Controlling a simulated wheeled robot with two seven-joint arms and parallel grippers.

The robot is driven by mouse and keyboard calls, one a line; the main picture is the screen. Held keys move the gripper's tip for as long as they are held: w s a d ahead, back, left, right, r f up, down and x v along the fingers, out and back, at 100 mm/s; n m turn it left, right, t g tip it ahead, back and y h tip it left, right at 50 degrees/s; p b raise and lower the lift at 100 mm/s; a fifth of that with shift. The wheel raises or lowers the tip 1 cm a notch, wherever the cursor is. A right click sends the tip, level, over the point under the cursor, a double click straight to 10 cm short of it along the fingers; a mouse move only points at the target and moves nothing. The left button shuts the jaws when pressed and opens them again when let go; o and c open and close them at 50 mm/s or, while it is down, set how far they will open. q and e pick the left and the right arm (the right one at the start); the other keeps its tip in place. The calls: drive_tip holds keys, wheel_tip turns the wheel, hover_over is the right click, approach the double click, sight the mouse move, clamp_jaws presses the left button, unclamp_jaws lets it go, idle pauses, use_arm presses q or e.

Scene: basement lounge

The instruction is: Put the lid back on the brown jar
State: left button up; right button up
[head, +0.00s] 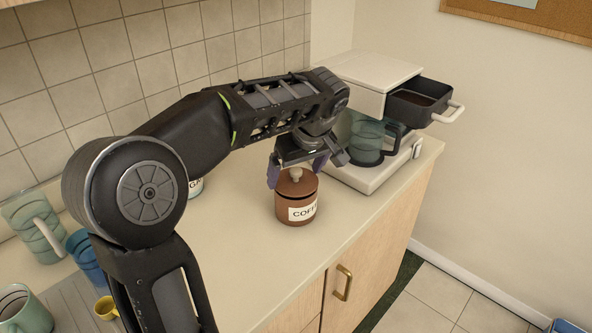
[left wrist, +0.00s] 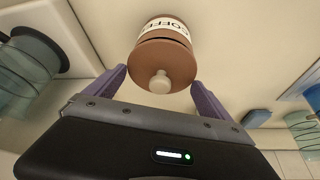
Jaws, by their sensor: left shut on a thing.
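The brown jar (head: 296,212), with a white COFFEE label, stands upright on the counter below my left gripper (head: 296,170). Its brown lid (head: 291,187) with a pale round knob is at the jar's mouth. In the left wrist view the lid (left wrist: 180,68) lies between the two purple fingers of my left gripper (left wrist: 159,78), which is shut on it across its width. A thin dark line shows between the lid and the jar (left wrist: 152,33); I cannot tell if the lid is fully seated. My right gripper is out of view.
A white coffee machine (head: 363,180) with a glass pot (head: 366,143) and a pulled-out dark drawer (head: 420,100) stands behind right. A white canister (head: 195,186) is partly hidden behind my arm. Cups, including a blue one (head: 84,252), are at left. Counter before the jar is clear.

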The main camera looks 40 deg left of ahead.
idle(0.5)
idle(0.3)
use_arm(q)
drive_tip(key=o, duration=1)
drive_tip(key=shift+r, duration=0.1)
drive_tip(key=shift+r+p, duration=2.3)
drive_tip(key=shift+r, duration=1.1)
clamp_jaws()
